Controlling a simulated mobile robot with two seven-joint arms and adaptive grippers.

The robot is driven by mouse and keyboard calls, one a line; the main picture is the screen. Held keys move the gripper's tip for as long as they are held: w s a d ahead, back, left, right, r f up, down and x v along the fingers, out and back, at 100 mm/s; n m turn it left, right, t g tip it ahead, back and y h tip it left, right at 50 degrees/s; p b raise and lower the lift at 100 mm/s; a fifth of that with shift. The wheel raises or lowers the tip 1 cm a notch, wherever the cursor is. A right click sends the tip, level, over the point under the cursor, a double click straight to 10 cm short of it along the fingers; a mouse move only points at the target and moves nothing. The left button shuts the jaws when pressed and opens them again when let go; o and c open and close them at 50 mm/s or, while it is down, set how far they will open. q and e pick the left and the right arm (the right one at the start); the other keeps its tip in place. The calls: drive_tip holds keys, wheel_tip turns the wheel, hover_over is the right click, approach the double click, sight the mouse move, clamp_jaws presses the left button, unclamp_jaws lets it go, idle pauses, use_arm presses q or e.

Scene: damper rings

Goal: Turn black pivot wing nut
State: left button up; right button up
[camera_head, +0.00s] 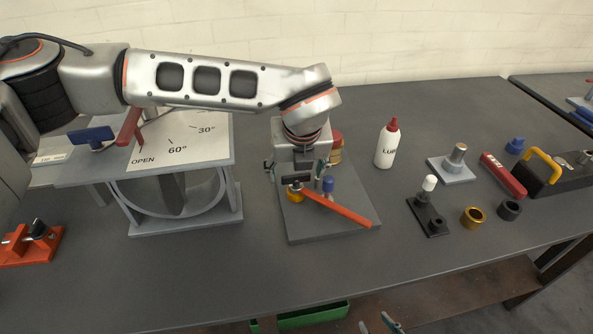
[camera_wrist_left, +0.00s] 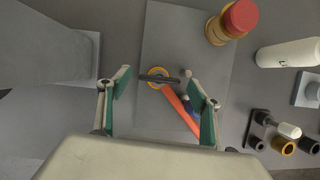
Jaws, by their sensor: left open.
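The black pivot wing nut (camera_wrist_left: 158,77) is a dark bar across a gold ring, at one end of an orange lever (camera_wrist_left: 180,108) on a grey base plate. In the head view the dark nut (camera_head: 297,180) shows just below my left gripper (camera_head: 296,174), with the orange lever (camera_head: 340,208) running right and forward. In the wrist view my left gripper (camera_wrist_left: 157,82) is open, its green-padded fingers on either side of the nut with gaps. Contact is not visible. Part of my right gripper (camera_head: 381,324) shows at the bottom edge; its jaw state is unclear.
A blue knob (camera_head: 328,184) stands close beside the lever. The damper stand (camera_head: 185,222) is at left, a white bottle (camera_head: 387,145) at right. Several small parts lie further right; the front table strip is clear.

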use_arm(q)
drive_tip(key=v, duration=1.1)
drive_tip(key=shift+r, duration=0.25)
drive_tip(key=shift+s, duration=0.1)
drive_tip(key=shift+s+f, duration=0.1)
